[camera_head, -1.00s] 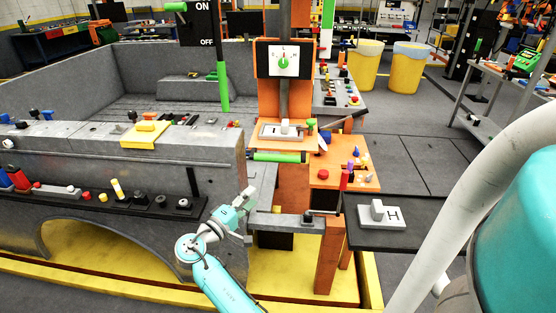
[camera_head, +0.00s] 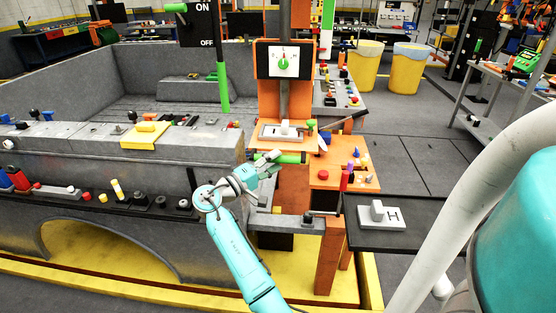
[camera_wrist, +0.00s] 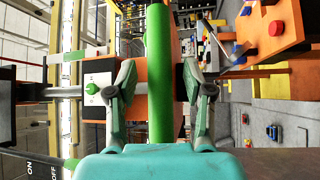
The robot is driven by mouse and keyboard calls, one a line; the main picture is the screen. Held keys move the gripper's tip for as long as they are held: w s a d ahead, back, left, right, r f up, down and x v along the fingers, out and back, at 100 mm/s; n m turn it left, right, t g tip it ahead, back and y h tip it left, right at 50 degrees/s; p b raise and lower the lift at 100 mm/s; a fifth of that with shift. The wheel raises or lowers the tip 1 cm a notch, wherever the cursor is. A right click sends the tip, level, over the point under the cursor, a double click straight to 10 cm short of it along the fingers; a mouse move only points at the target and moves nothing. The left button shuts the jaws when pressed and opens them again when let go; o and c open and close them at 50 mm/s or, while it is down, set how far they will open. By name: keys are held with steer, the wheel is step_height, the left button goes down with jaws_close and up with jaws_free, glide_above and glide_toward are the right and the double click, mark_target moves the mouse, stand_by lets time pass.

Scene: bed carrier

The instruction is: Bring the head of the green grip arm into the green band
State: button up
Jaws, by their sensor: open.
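A green grip bar (camera_head: 292,158) lies level across the front of the orange column (camera_head: 288,98), below its shelf. In the wrist view the bar (camera_wrist: 158,60) runs upright between my two fingers. My gripper (camera_head: 269,163) is open at the bar's left part and covers some of it. The wrist view shows a finger of my gripper (camera_wrist: 160,82) on each side, with gaps to the bar; contact cannot be told. A white dial (camera_head: 285,61) with a green mark sits on the column above. I cannot tell which surface is the green band.
A second green handle (camera_head: 223,87) hangs below the ON/OFF box (camera_head: 197,22). The grey bed wall (camera_head: 130,175) is left of my arm. An orange side table (camera_head: 342,178) and a dark ledge with an H block (camera_head: 383,214) stand to the right.

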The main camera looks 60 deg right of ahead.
steer(key=shift+x, duration=0.95)
jaws_close()
step_height(320, 180, up, 11)
jaws_free()
